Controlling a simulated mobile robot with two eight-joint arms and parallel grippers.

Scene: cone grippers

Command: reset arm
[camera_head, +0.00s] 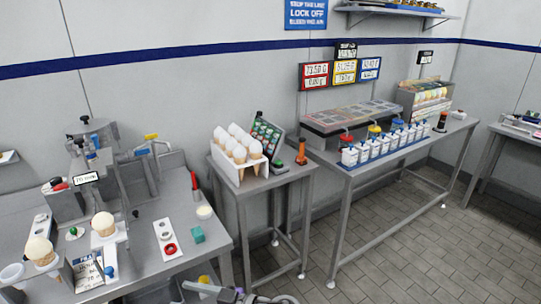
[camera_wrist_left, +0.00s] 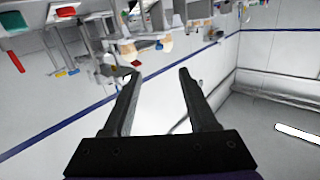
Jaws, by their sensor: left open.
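My left gripper (camera_wrist_left: 160,73) shows in the left wrist view. Its two dark fingers are apart, with nothing between them. The wrist view looks upside down, with the counter and ice cream cones near the top and the wall and ceiling below. In the head view, a part of my arm shows at the bottom edge, but I cannot make out its fingers. My right gripper is not in view.
A small table bears a white cone rack (camera_head: 240,172). A long table (camera_head: 370,170) at the right holds several bottles. Floor (camera_head: 430,250) is clear at right.

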